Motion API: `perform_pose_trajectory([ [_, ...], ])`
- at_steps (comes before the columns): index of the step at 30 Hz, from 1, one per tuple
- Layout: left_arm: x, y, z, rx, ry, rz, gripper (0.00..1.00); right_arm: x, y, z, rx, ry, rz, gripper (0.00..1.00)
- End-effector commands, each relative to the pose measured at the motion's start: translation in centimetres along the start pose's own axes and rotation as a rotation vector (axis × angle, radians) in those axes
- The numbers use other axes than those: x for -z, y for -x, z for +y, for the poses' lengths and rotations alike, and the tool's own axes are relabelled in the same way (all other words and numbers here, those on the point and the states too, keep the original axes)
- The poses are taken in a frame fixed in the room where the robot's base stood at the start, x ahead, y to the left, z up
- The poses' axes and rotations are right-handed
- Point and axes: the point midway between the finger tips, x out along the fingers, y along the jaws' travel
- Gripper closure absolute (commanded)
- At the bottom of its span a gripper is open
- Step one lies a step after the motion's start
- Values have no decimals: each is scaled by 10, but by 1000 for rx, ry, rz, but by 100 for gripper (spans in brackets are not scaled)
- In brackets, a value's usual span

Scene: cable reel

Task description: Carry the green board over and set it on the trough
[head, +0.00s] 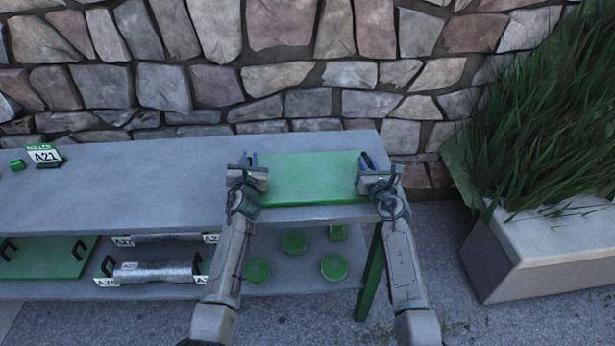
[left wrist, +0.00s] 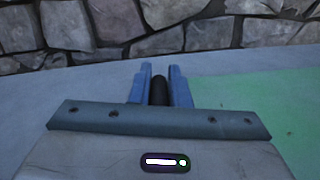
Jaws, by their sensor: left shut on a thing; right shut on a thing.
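The green board (head: 305,180) is at the right end of the grey tabletop, flat and level; I cannot tell whether it rests on the top or is just above it. My left gripper (head: 250,160) is shut on a black handle at its left end. The left wrist view shows the blue fingers of the left gripper (left wrist: 160,85) around this handle (left wrist: 158,92), with the board (left wrist: 270,110) to the right. My right gripper (head: 368,161) is shut on the handle at its right end. A grey trough (head: 550,245) filled with tall grass stands on the ground at the right.
The tabletop (head: 130,190) is bare left of the board, except an A21 label (head: 44,154) and a small green block (head: 17,165). The lower shelf holds another green board (head: 50,258), a silver roll (head: 152,273) and several green discs. A stone wall (head: 270,75) stands behind.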

Motion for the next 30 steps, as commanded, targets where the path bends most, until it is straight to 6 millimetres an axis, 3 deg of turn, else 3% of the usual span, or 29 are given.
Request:
perform_pose_trajectory([
  [11,-5,0,1,0,-3,-2,100,-6,0,1,-1,1,-3,100],
  [30,-50,0,10,0,-3,-2,100,-52,0,8,0,1,-4,100],
])
